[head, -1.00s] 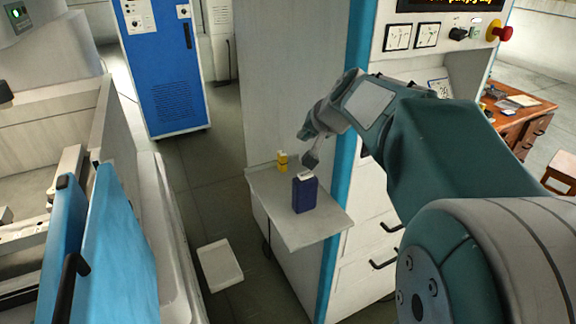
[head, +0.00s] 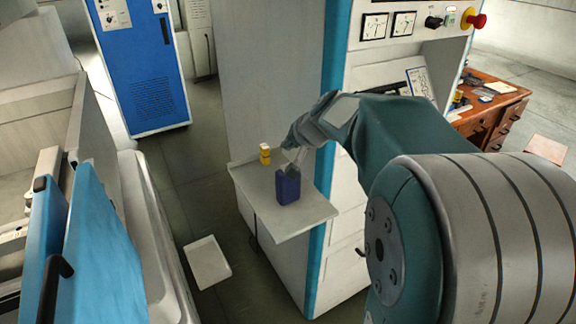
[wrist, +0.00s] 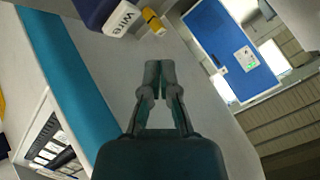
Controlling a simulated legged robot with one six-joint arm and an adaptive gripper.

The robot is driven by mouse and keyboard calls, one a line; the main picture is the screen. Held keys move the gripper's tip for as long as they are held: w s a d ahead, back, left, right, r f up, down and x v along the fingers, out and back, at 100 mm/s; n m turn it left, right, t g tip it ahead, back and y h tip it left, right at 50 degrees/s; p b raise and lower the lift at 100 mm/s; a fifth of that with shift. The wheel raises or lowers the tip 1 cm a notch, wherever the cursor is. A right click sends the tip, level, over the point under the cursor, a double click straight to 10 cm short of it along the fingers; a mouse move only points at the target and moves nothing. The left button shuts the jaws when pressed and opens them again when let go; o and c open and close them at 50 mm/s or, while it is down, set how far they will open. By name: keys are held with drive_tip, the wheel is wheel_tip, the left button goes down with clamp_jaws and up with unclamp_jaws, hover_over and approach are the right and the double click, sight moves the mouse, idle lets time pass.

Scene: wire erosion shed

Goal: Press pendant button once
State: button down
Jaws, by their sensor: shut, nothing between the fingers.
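No thing that I can clearly tell to be a pendant or its button shows in either view. My gripper (head: 294,165) is shut and empty, low over the small side shelf (head: 300,223), close to a dark blue box (head: 288,188). In the wrist view my gripper (wrist: 160,68) has its two fingertips together, pointing up the picture. The blue box (wrist: 90,10) shows there with a white end lettered "Wire". A small yellow item (head: 265,156) with a pale top stands behind the box; it also shows in the wrist view (wrist: 153,20). Contact with the box cannot be told.
A tall grey cabinet (head: 270,80) with a teal edge stands behind the shelf. Its panel has gauges and a red knob (head: 474,20). A blue cabinet (head: 143,75) is at the back left, a wooden desk (head: 495,105) at right. A white tray (head: 207,262) is below the shelf.

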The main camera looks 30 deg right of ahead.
drive_tip(key=shift+f, duration=1.65)
drive_tip(key=shift+f, duration=0.1)
drive_tip(key=shift+f, duration=0.25)
drive_tip(key=shift+f, duration=0.4)
idle(0.9)
drive_tip(key=shift+r, duration=0.85)
drive_tip(key=shift+r, duration=2.5)
